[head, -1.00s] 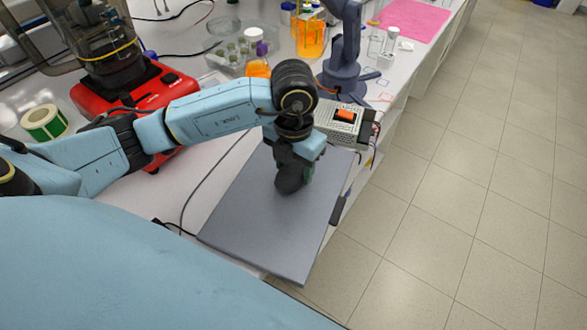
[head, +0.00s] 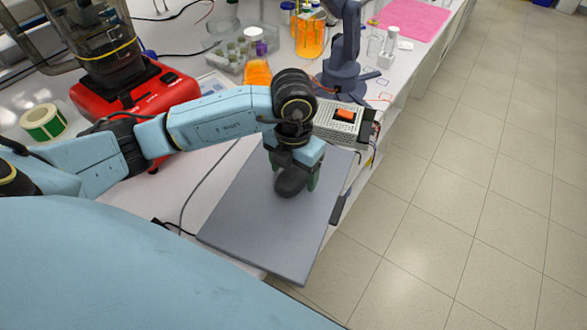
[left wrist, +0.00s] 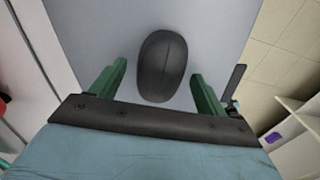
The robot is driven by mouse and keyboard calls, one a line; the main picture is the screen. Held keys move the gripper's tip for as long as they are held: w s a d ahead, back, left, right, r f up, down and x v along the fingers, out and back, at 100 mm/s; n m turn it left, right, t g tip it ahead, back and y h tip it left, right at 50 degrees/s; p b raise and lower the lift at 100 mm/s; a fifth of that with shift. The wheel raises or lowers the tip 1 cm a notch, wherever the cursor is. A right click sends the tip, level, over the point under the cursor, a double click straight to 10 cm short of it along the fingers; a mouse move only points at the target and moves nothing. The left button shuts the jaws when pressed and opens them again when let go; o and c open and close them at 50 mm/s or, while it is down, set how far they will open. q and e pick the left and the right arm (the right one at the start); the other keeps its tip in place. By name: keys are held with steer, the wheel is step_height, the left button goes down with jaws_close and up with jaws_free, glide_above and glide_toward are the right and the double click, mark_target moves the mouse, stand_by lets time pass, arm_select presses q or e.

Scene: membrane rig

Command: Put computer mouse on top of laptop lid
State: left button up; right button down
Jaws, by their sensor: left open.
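The dark grey computer mouse (head: 291,182) is on the grey laptop lid (head: 262,228), toward its far part. In the left wrist view the mouse (left wrist: 162,66) lies against the lid (left wrist: 95,30), between the green fingers but apart from both. My left gripper (head: 298,178) is over the lid at the mouse, pointing down. Its fingers (left wrist: 158,82) are spread open, with a gap on each side of the mouse. My right gripper does not show in any view.
A white power supply box (head: 335,122) with an orange part stands just beyond the lid. A red-based machine (head: 130,90) and a green tape roll (head: 44,122) are at the left. The table edge runs close along the lid's right side, with floor beyond.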

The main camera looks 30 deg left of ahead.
mark_target(294, 172)
arm_select(q)
step_height(294, 172, up, 12)
stand_by(0.4)
stand_by(0.3)
